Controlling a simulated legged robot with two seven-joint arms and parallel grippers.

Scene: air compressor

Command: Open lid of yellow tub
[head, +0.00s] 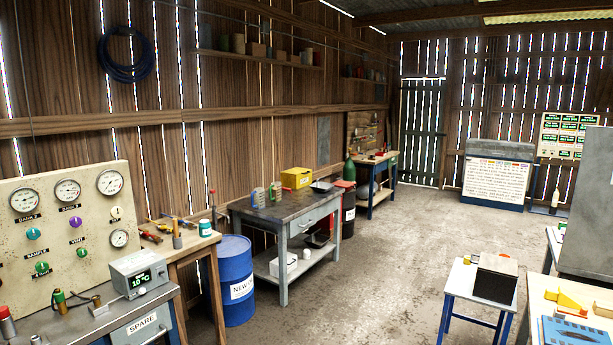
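A small yellow box-shaped container (296,178), which looks like the yellow tub, sits at the back of the grey workbench (268,215) along the left wall. It is small and far off. I cannot make out its lid clearly or tell whether it is open. Neither of my grippers is in view.
A blue drum (235,282) stands in front of the grey workbench. A gauge panel (70,215) is at the near left. A blue-legged stool (480,290) with a dark box and a table (575,300) stand at the right. The concrete floor (385,265) between is clear.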

